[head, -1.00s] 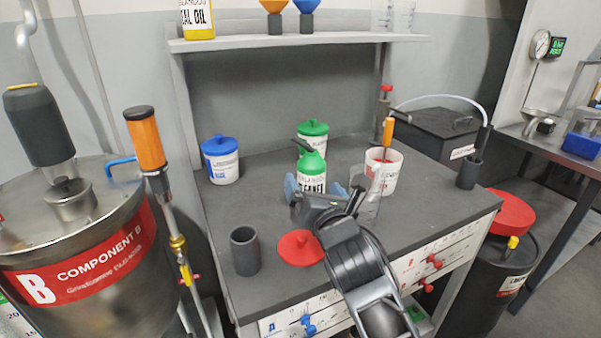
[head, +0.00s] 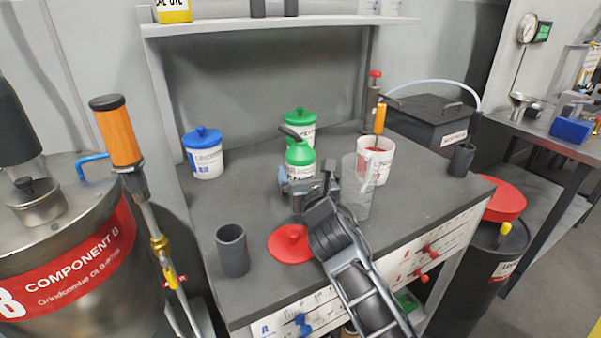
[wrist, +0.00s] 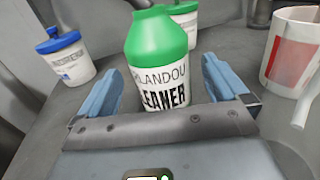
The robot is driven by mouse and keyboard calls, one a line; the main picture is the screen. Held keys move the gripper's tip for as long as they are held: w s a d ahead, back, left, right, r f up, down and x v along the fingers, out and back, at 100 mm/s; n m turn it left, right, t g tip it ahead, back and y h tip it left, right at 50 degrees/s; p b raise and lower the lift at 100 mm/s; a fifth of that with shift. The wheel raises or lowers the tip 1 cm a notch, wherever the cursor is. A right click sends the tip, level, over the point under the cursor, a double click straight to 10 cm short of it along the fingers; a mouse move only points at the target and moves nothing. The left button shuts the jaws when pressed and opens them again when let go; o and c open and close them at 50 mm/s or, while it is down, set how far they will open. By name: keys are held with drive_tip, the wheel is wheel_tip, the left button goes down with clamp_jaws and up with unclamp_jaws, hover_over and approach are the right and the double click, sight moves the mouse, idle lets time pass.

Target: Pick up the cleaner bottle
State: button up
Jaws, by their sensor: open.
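The cleaner bottle (wrist: 160,75) has a green top and a white label. In the wrist view it stands upright between the two blue fingers of my gripper (wrist: 165,90). The fingers are apart, with a gap on each side of the bottle. In the head view the bottle (head: 300,157) stands on the grey workbench (head: 210,275), and my gripper (head: 305,187) is right in front of it, hiding its lower part.
A white cup (head: 378,155) with an orange-handled tool and a clear beaker (head: 357,190) stand close on the right. A green-lidded tub (head: 298,118) is behind. A blue-lidded tub (head: 204,158), a dark cup (head: 233,250) and a red lid (head: 291,244) are to the left and front.

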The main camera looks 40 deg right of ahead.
drive_tip(key=shift+b+x, duration=0.45)
drive_tip(key=shift+x, duration=2.6)
drive_tip(key=c, duration=1.4)
